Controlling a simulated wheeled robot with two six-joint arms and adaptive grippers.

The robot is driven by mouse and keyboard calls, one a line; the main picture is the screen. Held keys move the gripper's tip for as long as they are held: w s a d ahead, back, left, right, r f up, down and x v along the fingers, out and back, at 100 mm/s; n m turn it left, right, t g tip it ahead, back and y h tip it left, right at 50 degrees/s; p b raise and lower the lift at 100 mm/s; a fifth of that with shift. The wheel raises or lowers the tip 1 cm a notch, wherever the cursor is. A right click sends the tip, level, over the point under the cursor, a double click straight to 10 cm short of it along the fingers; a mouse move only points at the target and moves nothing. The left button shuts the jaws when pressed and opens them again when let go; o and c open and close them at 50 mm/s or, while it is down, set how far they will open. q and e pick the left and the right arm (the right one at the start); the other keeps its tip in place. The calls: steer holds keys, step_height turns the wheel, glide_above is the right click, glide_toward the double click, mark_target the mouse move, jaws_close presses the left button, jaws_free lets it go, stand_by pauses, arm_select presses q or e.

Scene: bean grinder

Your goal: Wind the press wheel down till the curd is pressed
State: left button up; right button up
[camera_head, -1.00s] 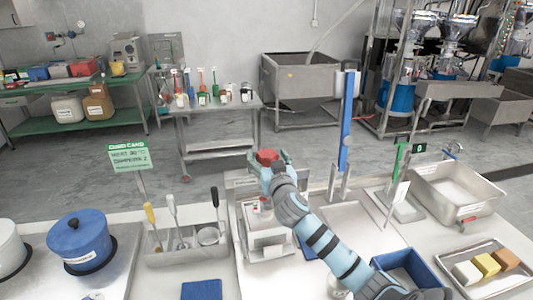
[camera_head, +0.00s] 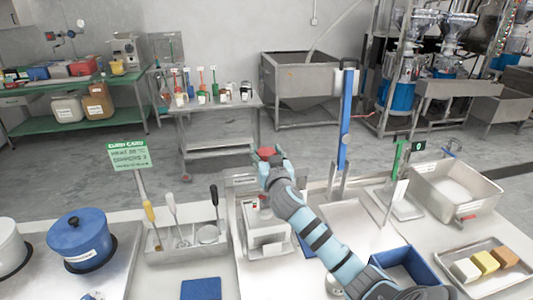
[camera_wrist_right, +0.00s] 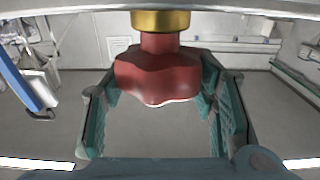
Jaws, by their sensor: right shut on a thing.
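The red press wheel (camera_head: 266,153) tops the metal press (camera_head: 265,225) on the worktop, centre of the head view. My right gripper (camera_head: 270,163) is around the wheel from above, shut on it. In the right wrist view the red lobed wheel (camera_wrist_right: 160,75) sits between the two teal finger pads, under a brass collar (camera_wrist_right: 160,20). The curd inside the press is hidden or too small to tell. My left gripper is not in view.
A blue lidded pot (camera_head: 80,240) and a utensil holder (camera_head: 185,250) stand left of the press. A blue tray (camera_head: 410,270), a steel basin (camera_head: 455,195) and a tray with coloured blocks (camera_head: 490,285) lie right. A blue upright post (camera_head: 346,120) stands just behind my right arm.

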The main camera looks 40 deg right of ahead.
steer(key=m+g+h+b, duration=0.2)
steer(key=m+g+b, duration=0.1)
steer(key=b, duration=0.1)
steer(key=m+g+h+b, duration=0.3)
steer(key=g+b, duration=0.1)
steer(key=b, duration=0.1)
steer(key=m+g+h+b, duration=0.2)
steer(key=g+h+b, duration=0.1)
steer(key=b, duration=0.2)
steer(key=shift+a+f+m+g, duration=0.1)
steer(key=shift+f+m+g, duration=0.2)
steer(key=shift+m, duration=0.1)
steer(key=shift+r+m+g+h+b, duration=0.15)
steer(key=shift+m+g+h+b, duration=0.15)
steer(key=shift+m+g+b, duration=0.5)
steer(key=shift+r+m+g+h+b, duration=0.1)
steer(key=shift+m+g+h+b, duration=0.35)
steer(key=shift+g, duration=0.55)
steer(key=o, duration=1.2)
steer(key=shift+c, duration=0.2)
steer(key=shift+a, duration=0.1)
steer(key=a, duration=1.1)
steer(key=shift+s+a, duration=0.4)
steer(key=shift+s, duration=0.05)
